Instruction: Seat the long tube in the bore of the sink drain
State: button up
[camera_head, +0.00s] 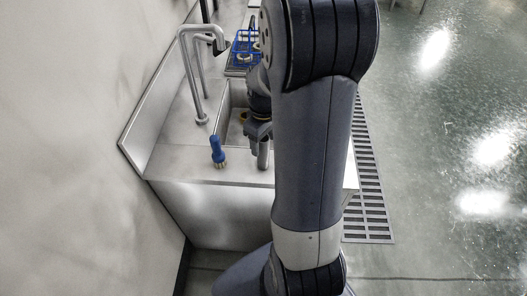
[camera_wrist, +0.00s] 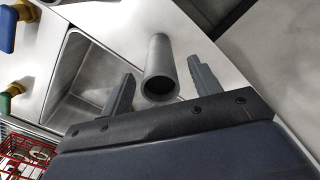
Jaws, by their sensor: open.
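The long tube (camera_head: 263,157) is a plain grey pipe at the front of the steel sink counter, partly hidden by my gripper (camera_head: 258,131) in the head view. In the wrist view the tube (camera_wrist: 158,56) lies between the two fingers of my gripper (camera_wrist: 161,68), its open end towards the camera. The fingers are apart, with a visible gap on each side of the tube. The sink basin (camera_wrist: 72,82) is left of the tube in the wrist view. In the head view a small brass-coloured ring (camera_head: 243,117) shows in the basin, perhaps the drain; my arm hides much there.
A blue rack (camera_head: 244,47) is farther back. The wrist view shows a red wire basket (camera_wrist: 22,155) at lower left.

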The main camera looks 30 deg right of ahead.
aim_at(263, 153)
jog(key=shift+f, duration=1.55)
jog(key=c, duration=1.1)
